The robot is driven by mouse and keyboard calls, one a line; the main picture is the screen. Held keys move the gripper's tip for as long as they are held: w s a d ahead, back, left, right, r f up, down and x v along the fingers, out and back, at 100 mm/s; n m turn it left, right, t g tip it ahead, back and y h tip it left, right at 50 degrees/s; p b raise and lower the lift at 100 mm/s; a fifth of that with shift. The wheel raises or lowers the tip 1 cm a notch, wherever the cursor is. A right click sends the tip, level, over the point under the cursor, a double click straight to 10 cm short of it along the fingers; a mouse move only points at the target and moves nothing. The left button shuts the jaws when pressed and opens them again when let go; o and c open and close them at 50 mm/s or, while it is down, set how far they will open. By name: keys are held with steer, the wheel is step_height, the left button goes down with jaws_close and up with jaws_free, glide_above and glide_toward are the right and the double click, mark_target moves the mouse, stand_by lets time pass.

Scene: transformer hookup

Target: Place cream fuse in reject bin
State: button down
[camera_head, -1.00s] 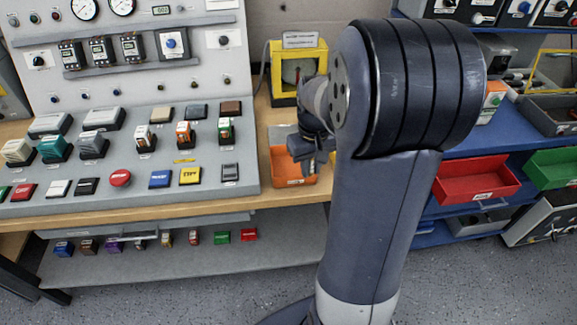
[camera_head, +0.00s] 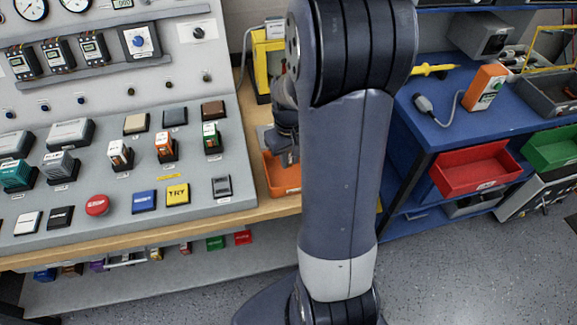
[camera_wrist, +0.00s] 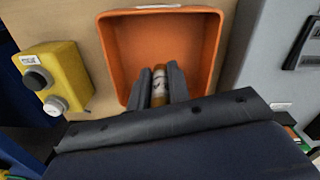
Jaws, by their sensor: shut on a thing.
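My gripper (camera_wrist: 160,80) is shut on a fuse (camera_wrist: 159,84), a small cylinder with a pale top and an orange-brown band. The fuse stands roughly along the fingers, partly hidden between them. In the wrist view they are over the open orange bin (camera_wrist: 160,35), which looks empty apart from the part my gripper covers. In the head view the orange bin (camera_head: 285,180) sits on the wooden bench right of the panel. My gripper (camera_head: 284,152) is at its back part, partly hidden behind my arm. I cannot tell how deep the fuse is. The bin label is not readable.
The sloped grey panel (camera_head: 110,200) with several switches and fuse holders is at left.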

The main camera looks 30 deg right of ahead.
steer(key=shift+f, duration=2)
steer(key=shift+f, duration=0.15)
steer(key=c, duration=1.3)
jaws_free()
step_height(320, 180, up, 12)
steer(key=shift+r+p, duration=0.15)
steer(key=shift+p, duration=0.15)
